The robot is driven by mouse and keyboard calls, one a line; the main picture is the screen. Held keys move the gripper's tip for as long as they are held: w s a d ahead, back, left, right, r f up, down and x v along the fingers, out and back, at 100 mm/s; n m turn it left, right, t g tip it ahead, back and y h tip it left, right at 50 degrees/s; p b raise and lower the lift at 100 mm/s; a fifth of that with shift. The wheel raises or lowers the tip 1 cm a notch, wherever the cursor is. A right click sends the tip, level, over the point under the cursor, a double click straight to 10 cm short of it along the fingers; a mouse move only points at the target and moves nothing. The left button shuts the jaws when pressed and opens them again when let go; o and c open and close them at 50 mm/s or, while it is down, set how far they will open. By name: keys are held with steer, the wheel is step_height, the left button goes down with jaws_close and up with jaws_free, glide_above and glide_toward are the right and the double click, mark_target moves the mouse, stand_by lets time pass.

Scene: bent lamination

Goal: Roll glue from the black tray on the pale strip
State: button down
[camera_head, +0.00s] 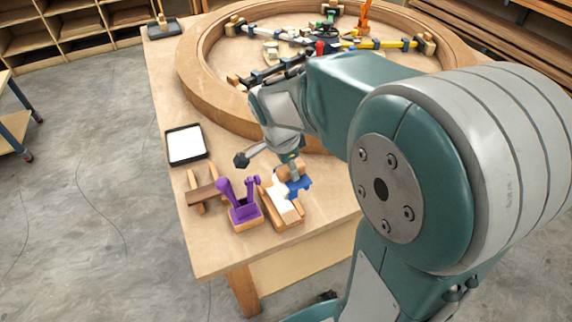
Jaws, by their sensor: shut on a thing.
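A black tray (171,152) with a flat white fill lies at the table's left edge. My gripper (292,178) points down at the front of the table, right of and nearer than the tray. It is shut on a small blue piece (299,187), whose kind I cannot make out. The blue piece is right over a wooden holder (286,222) with a white, pale piece (287,209) on it. I cannot tell whether they touch, or whether that piece is the pale strip. My wrist hides part of the table behind the gripper.
A purple clamp-like tool (243,208) stands just left of the holder, and a wooden rack (205,193) is farther left. A large wooden ring (200,95) with several clamps fills the back. Another dark tray (173,32) sits at the back left. Bare tabletop (215,255) lies in front.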

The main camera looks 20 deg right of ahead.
steer(key=f, duration=0.4)
steer(key=shift+a+f, duration=0.25)
steer(key=shift+f, duration=0.05)
steer(key=shift+d+f, duration=0.15)
steer(key=shift+f, duration=0.45)
